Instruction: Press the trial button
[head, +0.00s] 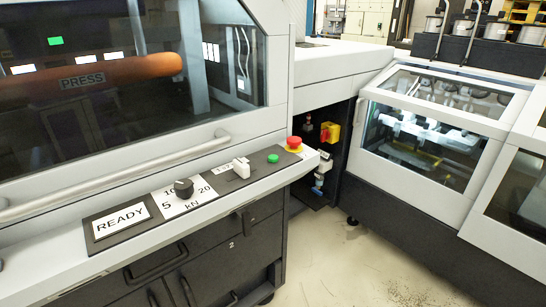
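A sloping control panel (145,236) runs along the front ledge of the press machine. My gripper is not in view.
A long grey handrail (115,178) runs above the panel, below the dark window (60,135) with an orange PRESS roller (122,72) behind it. Dark drawers (225,250) lie beneath. Another glazed machine (430,130) stands right. The pale floor (350,265) between is clear.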

